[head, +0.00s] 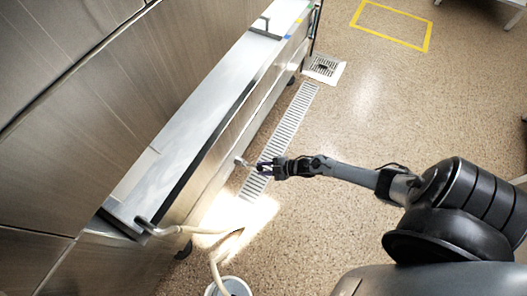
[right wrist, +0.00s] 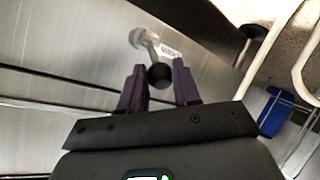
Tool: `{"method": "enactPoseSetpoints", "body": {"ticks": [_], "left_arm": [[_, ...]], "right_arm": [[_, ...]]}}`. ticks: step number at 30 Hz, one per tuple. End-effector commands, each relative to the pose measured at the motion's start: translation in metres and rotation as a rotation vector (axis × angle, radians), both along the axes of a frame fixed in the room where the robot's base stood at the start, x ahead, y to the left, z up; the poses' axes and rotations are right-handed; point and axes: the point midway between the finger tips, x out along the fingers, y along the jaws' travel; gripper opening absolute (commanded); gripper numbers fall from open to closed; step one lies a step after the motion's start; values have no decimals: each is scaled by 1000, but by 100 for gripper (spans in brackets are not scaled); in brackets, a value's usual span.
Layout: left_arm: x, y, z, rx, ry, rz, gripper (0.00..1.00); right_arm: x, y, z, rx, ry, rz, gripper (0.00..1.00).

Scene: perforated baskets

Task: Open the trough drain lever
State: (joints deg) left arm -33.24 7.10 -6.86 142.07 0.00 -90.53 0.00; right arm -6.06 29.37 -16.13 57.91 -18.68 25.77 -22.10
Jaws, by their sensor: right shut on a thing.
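The trough (head: 200,118) is a long steel basin running diagonally along the steel wall in the head view. The drain lever (head: 240,161) sticks out of its front face. In the right wrist view, the lever is a metal rod (right wrist: 150,47) with a black ball knob (right wrist: 159,76) and a small label beside it. My right gripper (head: 266,166) reaches in from the right. Its purple fingers (right wrist: 158,82) are on either side of the knob, shut on it. My left gripper is not in view.
A slotted floor drain (head: 285,128) runs along the trough's base, with a square drain (head: 323,68) beyond it. A pale hose (head: 215,262) hangs from the near end into a bucket (head: 232,287). A blue object (right wrist: 275,112) shows at the wrist view's right. Open floor lies right.

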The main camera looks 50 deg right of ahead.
Motion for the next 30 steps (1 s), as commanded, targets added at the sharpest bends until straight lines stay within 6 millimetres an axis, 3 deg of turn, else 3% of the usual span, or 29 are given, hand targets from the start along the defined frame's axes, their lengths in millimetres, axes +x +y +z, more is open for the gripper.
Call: {"method": "enactPoseSetpoints", "body": {"ticks": [5, 6, 7, 20, 30], "left_arm": [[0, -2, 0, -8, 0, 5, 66], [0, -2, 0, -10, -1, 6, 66], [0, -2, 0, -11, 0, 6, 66], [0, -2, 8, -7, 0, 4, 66], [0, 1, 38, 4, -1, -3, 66]], "right_arm": [[-5, 0, -5, -2, 16, 0, 0], [-5, 0, -6, -3, 17, 0, 38], [-4, 0, -5, -2, 15, 0, 42], [-9, -4, 4, -1, 7, 0, 42], [-53, -27, 29, -2, 11, 0, 42]]}}
